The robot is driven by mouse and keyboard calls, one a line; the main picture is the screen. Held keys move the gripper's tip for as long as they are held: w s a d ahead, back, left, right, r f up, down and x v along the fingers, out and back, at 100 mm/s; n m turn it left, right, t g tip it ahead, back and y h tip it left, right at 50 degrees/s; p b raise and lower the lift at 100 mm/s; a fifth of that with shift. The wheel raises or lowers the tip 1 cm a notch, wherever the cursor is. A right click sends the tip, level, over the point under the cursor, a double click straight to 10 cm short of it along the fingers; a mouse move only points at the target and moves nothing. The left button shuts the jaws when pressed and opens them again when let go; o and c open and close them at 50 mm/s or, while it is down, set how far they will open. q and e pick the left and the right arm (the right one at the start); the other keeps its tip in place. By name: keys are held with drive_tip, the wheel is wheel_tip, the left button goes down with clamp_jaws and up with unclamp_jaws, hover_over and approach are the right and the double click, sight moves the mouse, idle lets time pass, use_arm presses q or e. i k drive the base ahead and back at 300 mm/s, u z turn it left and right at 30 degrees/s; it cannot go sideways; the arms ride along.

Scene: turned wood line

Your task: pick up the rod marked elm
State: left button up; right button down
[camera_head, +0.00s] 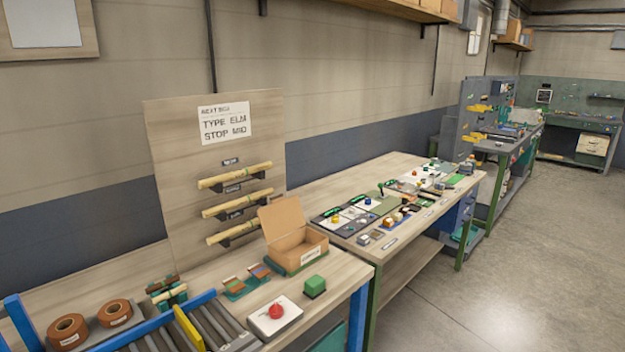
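Three pale wooden rods rest one above another on dark brackets on an upright wooden board (160,150) at left centre. They are the top rod (225,180), the middle rod (225,207) and the bottom rod (225,234). A small dark label sits above each rod; its words are too small to read, so I cannot tell which rod is elm. A white sign (224,124) higher on the board reads "TYPE ELM" and "STOP MID". Neither of my grippers is in view.
An open cardboard box (294,248) stands before the board's right edge. A red button on a white base (274,318), a green block (314,286) and brown rolls (68,332) are nearer. A blue-railed roller conveyor (150,328) fills the lower left. Open floor (520,260) lies right.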

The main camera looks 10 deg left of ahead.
sight(204, 184)
drive_tip(key=z, duration=0.9)
drive_tip(key=i, duration=1.35)
drive_tip(key=u, duration=0.5)
